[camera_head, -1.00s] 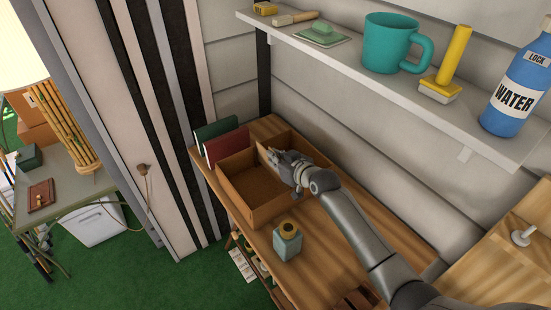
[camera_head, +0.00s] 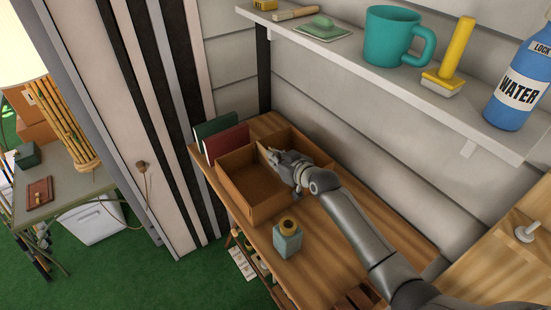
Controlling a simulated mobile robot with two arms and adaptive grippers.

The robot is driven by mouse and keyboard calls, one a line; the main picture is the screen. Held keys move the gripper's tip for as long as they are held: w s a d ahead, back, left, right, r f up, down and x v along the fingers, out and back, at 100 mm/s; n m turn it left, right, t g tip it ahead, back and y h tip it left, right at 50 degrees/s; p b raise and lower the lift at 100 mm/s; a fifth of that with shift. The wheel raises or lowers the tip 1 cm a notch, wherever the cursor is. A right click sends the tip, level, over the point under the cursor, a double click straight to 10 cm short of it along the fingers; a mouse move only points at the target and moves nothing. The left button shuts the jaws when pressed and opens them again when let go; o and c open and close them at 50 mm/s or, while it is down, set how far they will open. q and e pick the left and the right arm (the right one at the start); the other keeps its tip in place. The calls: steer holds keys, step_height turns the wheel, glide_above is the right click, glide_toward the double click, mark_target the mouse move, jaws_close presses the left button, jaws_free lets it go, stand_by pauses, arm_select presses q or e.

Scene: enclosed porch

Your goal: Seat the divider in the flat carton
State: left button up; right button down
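The flat carton (camera_head: 249,213) is a low, open brown box on the wooden bench. A brown upright panel, which looks like the divider (camera_head: 262,150), shows inside it and runs lengthwise. Its lower edge and much of its length are hidden behind my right gripper, so I cannot tell how deep it sits. My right gripper (camera_head: 272,156) is over the carton at the panel's top edge, with the arm reaching in from the lower right. Its fingertips are too small and covered to show whether they are shut on the panel. My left gripper is not in view.
A red book (camera_head: 226,145) and a green book (camera_head: 214,127) stand beside the carton's left end. A teal jar (camera_head: 287,240) stands just in front of it. A shelf (camera_head: 375,70) above holds a teal mug (camera_head: 392,37) and a blue water bottle (camera_head: 517,90).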

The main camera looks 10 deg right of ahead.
steer(key=shift+f+b, duration=0.55)
steer(key=shift+f, duration=0.15)
steer(key=c, duration=1.6)
jaws_free()
steer(key=shift+o, duration=0.4)
steer(key=o, duration=0.6)
steer(key=shift+s+d+r+p, duration=0.3)
steer(key=shift+s+r+p, duration=0.4)
steer(key=shift+p, duration=0.4)
steer(key=shift+s+d+r+p, duration=0.25)
steer(key=shift+s+r+p, duration=0.45)
steer(key=shift+p, duration=0.4)
steer(key=shift+s+d+r+p, duration=0.3)
steer(key=shift+s+r+p, duration=0.4)
steer(key=shift+p, duration=0.4)
steer(key=shift+f, duration=0.1)
